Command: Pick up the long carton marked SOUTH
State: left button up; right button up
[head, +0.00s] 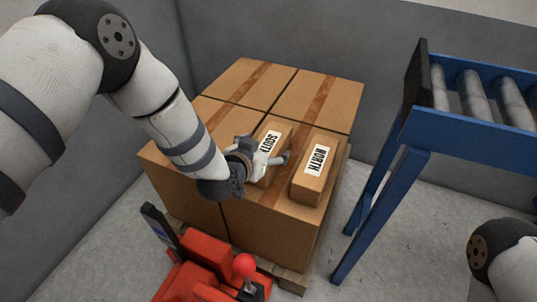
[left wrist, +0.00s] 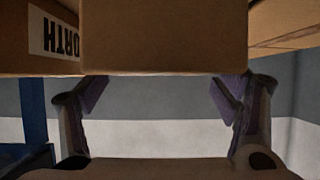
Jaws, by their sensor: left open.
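The long carton marked SOUTH (head: 270,140) lies on top of the stacked boxes, its white label partly covered by my left gripper. My left gripper (head: 265,156) is open at the carton's near part, one finger toward each side. In the left wrist view a plain brown carton face (left wrist: 165,38), apparently the SOUTH carton, fills the upper middle. The open fingers (left wrist: 160,100) show on either side just below it; contact cannot be told. The similar carton marked NORTH (head: 316,168) lies just to the right; its label shows upside down in the wrist view (left wrist: 52,36). My right gripper is out of view.
Large taped cardboard boxes (head: 262,232) form the stack on a pallet (head: 292,280). A red pallet truck (head: 195,262) stands in front. A blue roller conveyor (head: 435,130) is at the right. Grey walls stand close behind and left.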

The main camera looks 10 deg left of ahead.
aim_at(275, 138)
pick_arm(q)
jog(key=x, duration=0.3)
jog(key=shift+a+f+b, duration=0.1)
jog(key=shift+b, duration=0.2)
jog(key=shift+c, duration=0.6)
jog(key=c, duration=1.4)
